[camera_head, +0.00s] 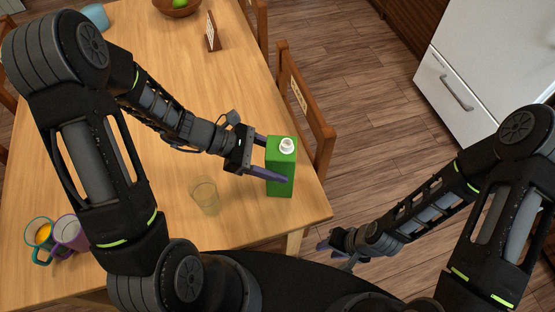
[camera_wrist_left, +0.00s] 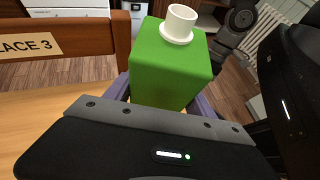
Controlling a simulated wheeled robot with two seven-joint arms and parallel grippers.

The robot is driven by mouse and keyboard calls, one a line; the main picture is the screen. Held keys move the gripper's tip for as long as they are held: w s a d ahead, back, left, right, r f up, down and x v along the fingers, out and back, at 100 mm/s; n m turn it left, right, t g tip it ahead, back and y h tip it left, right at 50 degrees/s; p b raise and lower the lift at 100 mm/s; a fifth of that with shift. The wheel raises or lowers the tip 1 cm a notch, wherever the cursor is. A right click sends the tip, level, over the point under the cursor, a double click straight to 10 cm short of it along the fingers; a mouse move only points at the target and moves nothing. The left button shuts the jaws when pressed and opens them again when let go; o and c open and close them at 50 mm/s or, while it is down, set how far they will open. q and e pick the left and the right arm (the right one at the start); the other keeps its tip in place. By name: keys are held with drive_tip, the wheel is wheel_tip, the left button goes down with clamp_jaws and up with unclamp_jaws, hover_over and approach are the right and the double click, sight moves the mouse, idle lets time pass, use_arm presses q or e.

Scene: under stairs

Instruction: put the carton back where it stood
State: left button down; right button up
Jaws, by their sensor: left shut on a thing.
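The green carton (camera_head: 281,180) with a white cap is upright at the right edge of the wooden table (camera_head: 150,190) in the head view. My left gripper (camera_head: 277,158) is shut on it, one finger on each side. In the left wrist view the carton (camera_wrist_left: 170,68) fills the middle between the fingers. I cannot tell whether its base touches the table. My right gripper (camera_head: 335,248) is low, beyond the table's near right corner, away from the carton. Its fingers are too small and dark to read.
A clear glass (camera_head: 204,194) stands left of the carton. Two mugs, one teal (camera_head: 39,238) and one purple (camera_head: 68,234), stand at the left. A small sign (camera_head: 212,32) and bowl (camera_head: 177,6) are farther back.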

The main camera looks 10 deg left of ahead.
use_arm(q)
drive_tip(key=shift+c, duration=1.6)
unclamp_jaws()
drive_tip(key=v, duration=1.2)
drive_tip(key=shift+b, duration=0.3)
